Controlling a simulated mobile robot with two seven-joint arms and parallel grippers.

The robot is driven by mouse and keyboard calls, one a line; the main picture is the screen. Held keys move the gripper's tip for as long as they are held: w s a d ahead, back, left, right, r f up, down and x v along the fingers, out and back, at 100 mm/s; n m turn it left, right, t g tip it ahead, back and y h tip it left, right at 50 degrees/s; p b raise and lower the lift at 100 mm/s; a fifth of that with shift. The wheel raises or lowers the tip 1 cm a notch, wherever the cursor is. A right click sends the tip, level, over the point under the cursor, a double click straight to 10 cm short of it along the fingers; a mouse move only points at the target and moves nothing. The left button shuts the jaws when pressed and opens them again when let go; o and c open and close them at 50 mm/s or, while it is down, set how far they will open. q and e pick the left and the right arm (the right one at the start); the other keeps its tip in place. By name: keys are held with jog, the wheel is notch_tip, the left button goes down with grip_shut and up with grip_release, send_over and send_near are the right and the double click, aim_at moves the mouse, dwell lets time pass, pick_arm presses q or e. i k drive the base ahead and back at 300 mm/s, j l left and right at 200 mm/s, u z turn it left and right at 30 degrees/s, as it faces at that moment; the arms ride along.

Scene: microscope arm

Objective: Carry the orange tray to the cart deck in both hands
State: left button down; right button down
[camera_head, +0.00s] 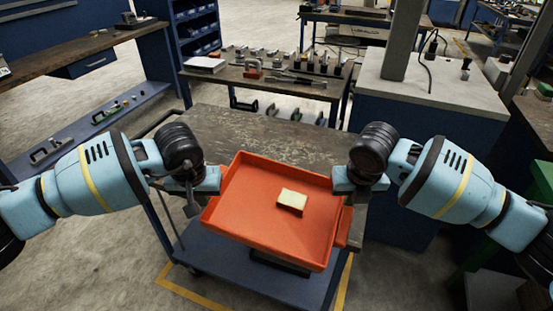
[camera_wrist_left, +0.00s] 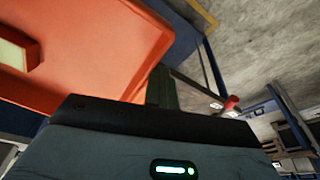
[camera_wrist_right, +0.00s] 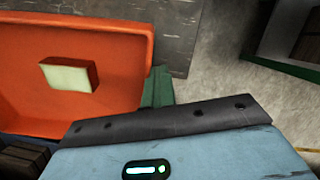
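The orange tray (camera_head: 255,215) is a shallow open box in the middle of the head view, between my two grippers. A small pale-yellow block (camera_head: 291,200) lies inside it, right of centre. My left gripper (camera_head: 212,181) is at the tray's left side and appears shut on its edge; a finger meets the rim in the left wrist view (camera_wrist_left: 162,88). My right gripper (camera_head: 343,184) is at the right side, appearing shut on the edge there; its finger (camera_wrist_right: 157,88) touches the rim in the right wrist view. The fingertips are partly hidden.
A cart with a worn dark deck (camera_head: 265,130) and blue lower shelf (camera_head: 225,255) is behind and under the tray, which overhangs the near side. A tool bench (camera_head: 270,75) stands behind, a blue cabinet (camera_head: 400,150) at right. Open floor lies left.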

aim_at(275, 157)
jog(key=i, duration=1)
